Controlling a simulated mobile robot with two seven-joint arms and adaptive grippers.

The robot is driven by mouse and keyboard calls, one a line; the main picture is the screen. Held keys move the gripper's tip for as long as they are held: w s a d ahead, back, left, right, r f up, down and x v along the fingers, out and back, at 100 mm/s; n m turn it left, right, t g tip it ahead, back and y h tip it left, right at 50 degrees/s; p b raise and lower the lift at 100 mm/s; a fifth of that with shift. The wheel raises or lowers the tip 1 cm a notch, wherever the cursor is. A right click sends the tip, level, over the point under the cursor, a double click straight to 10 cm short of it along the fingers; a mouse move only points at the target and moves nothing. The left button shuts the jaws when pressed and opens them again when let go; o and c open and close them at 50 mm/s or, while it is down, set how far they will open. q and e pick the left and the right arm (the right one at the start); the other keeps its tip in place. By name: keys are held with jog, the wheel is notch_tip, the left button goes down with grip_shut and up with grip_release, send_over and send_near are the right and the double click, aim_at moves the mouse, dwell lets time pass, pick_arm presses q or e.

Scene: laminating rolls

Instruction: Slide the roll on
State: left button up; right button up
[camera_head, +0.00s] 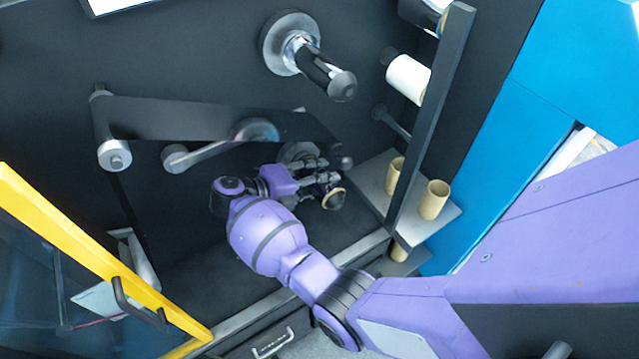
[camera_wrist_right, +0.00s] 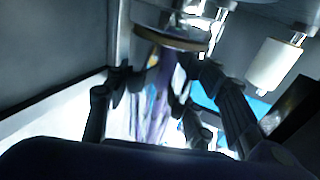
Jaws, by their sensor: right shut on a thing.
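My right gripper (camera_head: 325,178) is low in front of the dark machine panel, shut on a roll with a tan end ring (camera_head: 335,199). In the right wrist view, the grey roll with its brownish rim (camera_wrist_right: 172,40) shows at the top, beyond the fingers (camera_wrist_right: 163,74). A lower spindle (camera_head: 298,153) shows just behind the gripper, partly hidden by the dark web and the hand. I cannot tell whether the roll is around it or beside it. An upper spindle (camera_head: 322,72) with a dark tip sticks out bare above. My left gripper is not in view.
A dark web (camera_head: 190,118) runs across from the left roller (camera_head: 114,152). A white roll (camera_head: 408,80) hangs at the right behind a dark upright bar (camera_head: 431,120). Tan tubes (camera_head: 434,200) stand on a grey shelf. A yellow-framed door (camera_head: 95,250) stands open at the left.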

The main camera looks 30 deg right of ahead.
dwell(0.4)
jog(key=o, duration=1.3)
jog(key=shift+a, duration=0.1)
jog(key=v, duration=1.2)
